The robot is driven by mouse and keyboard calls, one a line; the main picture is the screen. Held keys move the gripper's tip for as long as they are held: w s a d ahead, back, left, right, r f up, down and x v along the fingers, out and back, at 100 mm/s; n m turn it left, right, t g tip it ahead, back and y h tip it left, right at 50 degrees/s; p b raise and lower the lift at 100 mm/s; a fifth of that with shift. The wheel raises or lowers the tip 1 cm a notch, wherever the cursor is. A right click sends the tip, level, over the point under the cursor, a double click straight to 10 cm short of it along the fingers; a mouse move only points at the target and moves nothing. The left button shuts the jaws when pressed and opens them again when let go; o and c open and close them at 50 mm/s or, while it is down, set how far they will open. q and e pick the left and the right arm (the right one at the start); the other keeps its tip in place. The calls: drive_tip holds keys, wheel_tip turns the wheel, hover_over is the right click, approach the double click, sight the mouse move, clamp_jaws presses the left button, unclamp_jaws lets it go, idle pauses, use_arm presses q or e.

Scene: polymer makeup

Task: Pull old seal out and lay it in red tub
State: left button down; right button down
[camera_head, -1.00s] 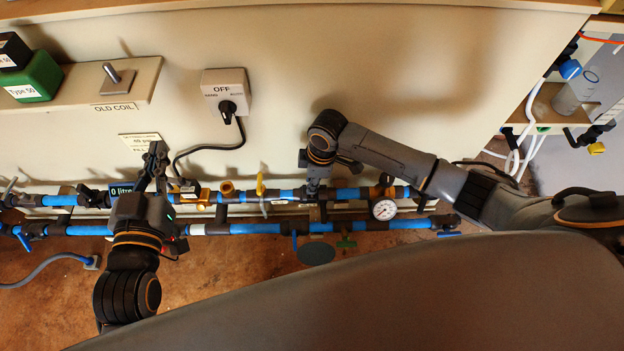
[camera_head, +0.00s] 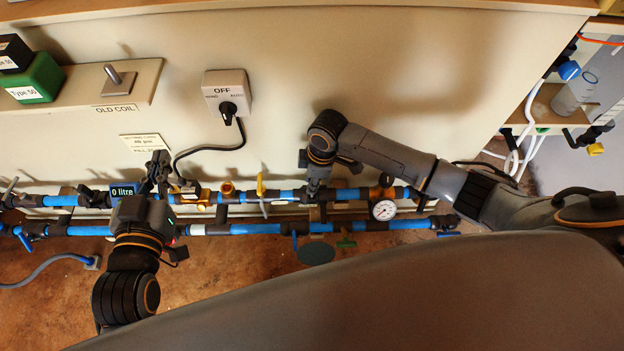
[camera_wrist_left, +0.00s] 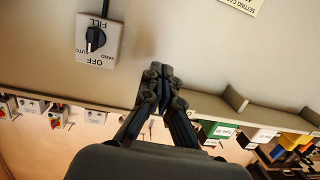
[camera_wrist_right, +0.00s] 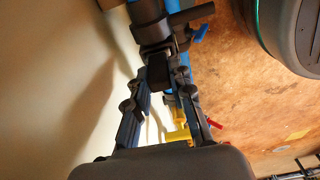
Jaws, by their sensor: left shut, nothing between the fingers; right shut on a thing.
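My left gripper (camera_head: 158,165) is shut and empty, raised in front of the cream panel above the left part of the blue pipes. Its closed fingertips also show in the left wrist view (camera_wrist_left: 161,76). My right gripper (camera_head: 313,188) points down at the upper pipe. In the right wrist view its fingers (camera_wrist_right: 160,75) are closed on a dark fitting (camera_wrist_right: 158,70) on the pipe line. I cannot tell whether that part is the old seal or a part around it. I cannot make out a red tub in any view.
Two blue pipe runs (camera_head: 265,229) cross below the panel, with yellow valves and a gauge (camera_head: 384,210). A "0 litre" display (camera_head: 122,190) stands beside my left gripper. A switch box (camera_head: 226,92) is on the panel. A shelf (camera_head: 125,88) marked OLD COIL is upper left.

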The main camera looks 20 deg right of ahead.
use_arm(q)
drive_tip(key=shift+s+a+f+g+y, duration=0.1)
drive_tip(key=shift+s+f+g+y, duration=0.1)
drive_tip(key=shift+f+g, duration=0.25)
drive_tip(key=shift+s+a+f+g+y, duration=0.1)
drive_tip(key=shift+s+f+g, duration=0.15)
drive_tip(key=shift+f, duration=0.35)
use_arm(e)
drive_tip(key=shift+r, duration=0.15)
drive_tip(key=shift+p, duration=0.3)
use_arm(q)
drive_tip(key=shift+f, duration=0.2)
drive_tip(key=shift+s+a+f, duration=0.1)
drive_tip(key=shift+s+f+g, duration=0.1)
drive_tip(key=shift+f+g, duration=0.15)
drive_tip(key=shift+g, duration=0.15)
drive_tip(key=shift+f, duration=0.1)
use_arm(e)
drive_tip(key=shift+r, duration=0.1)
use_arm(q)
drive_tip(key=shift+s+a+f, duration=0.1)
drive_tip(key=shift+s+f, duration=0.1)
drive_tip(key=shift+f, duration=0.05)
drive_tip(key=shift+s+a+f+g+p, duration=0.2)
drive_tip(key=shift+s+f+g+p, duration=0.15)
drive_tip(key=shift+f+g, duration=0.2)
use_arm(e)
drive_tip(key=shift+r, duration=0.1)
